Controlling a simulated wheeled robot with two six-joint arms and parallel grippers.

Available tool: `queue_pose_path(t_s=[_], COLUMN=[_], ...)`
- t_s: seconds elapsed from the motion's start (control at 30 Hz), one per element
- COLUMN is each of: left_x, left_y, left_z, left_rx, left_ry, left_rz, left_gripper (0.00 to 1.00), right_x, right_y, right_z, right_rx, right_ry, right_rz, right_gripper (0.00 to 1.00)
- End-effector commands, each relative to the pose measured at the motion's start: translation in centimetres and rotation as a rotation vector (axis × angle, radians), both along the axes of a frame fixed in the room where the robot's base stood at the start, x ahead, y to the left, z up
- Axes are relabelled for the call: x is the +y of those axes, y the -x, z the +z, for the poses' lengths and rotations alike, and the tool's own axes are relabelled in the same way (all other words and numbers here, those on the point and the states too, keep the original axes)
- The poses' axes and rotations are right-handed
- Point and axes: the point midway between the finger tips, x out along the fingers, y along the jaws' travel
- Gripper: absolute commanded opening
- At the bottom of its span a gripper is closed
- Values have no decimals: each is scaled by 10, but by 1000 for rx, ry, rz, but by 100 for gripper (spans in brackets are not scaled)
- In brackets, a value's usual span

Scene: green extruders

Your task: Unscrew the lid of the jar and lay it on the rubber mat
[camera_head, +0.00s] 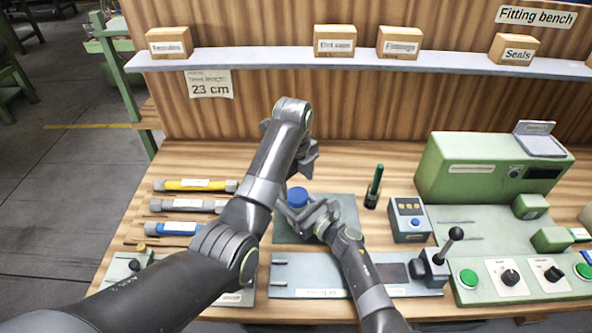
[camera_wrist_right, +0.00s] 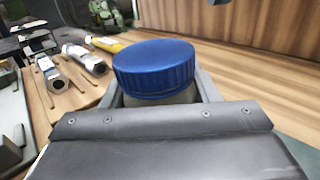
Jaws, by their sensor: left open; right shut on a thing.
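The jar has a ribbed blue lid (camera_head: 297,197) that sits on it; the lid also shows large in the right wrist view (camera_wrist_right: 155,66). Below it the pale jar body (camera_wrist_right: 165,98) is between the fingers of my right gripper (camera_head: 308,214), which is shut on it. My left gripper (camera_head: 303,158) is open and empty, above and behind the lid, partly hidden by its own arm. A flat grey-green mat (camera_head: 345,208) lies under the jar area. A grey-green plate (camera_head: 282,276) with a dark square lies in front; I cannot tell which is the rubber mat.
A green machine (camera_head: 475,170) and control panel fill the right. Several tubes (camera_head: 190,206) lie left. A shelf (camera_head: 400,59) runs behind.

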Motion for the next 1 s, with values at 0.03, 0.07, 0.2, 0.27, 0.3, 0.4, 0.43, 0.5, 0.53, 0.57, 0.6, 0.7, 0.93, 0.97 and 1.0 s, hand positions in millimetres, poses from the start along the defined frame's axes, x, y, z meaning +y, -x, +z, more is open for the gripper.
queue_pose_path(t_s=[0.03, 0.07, 0.2, 0.27, 0.3, 0.4, 0.43, 0.5, 0.53, 0.57, 0.6, 0.7, 0.93, 0.97, 1.0], left_x=[0, 0, -1, -1, -1, -2, -2, -2, -2, -2, -2, -2, -2, -2, -2], left_y=[0, 0, -1, -1, -1, -1, -1, -1, -1, -1, -1, -1, -1, -1, -1], left_z=[-9, -13, -29, -34, -36, -38, -39, -39, -39, -39, -39, -39, -39, -39, -39], left_rx=[3, 4, 1, 1, 1, -1, -1, -1, -1, -1, -1, -1, -1, -1, -1], left_ry=[0, -1, 0, 0, 0, 1, 1, 1, 1, 1, 1, 1, 1, 1, 1], left_rz=[0, 0, 0, 0, 0, 1, 1, 1, 1, 1, 1, 1, 1, 1, 2], left_gripper=[70, 70, 70, 70, 70, 70, 70, 70, 70, 70, 70, 59, 29, 25, 25], right_x=[0, 0, 0, 0, 0, 0, 0, 0, 0, 0, 0, 0, 0, 0, 0], right_y=[2, 2, 2, 2, 2, 2, 2, 2, 2, 2, 2, 2, 2, 2, 2], right_z=[-5, -5, -5, -5, -5, -5, -5, -5, -5, -5, -5, -5, -5, -5, -5], right_rx=[8, 8, 8, 8, 8, 8, 8, 8, 8, 8, 8, 8, 8, 8, 8], right_ry=[3, 3, 3, 3, 3, 3, 3, 3, 3, 3, 3, 3, 3, 3, 3], right_rz=[1, 1, 1, 0, 0, 0, 0, 0, 0, 0, 0, 0, 0, 1, 1], right_gripper=[0, 0, 0, 0, 0, 0, 0, 0, 0, 0, 0, 0, 0, 0, 0])
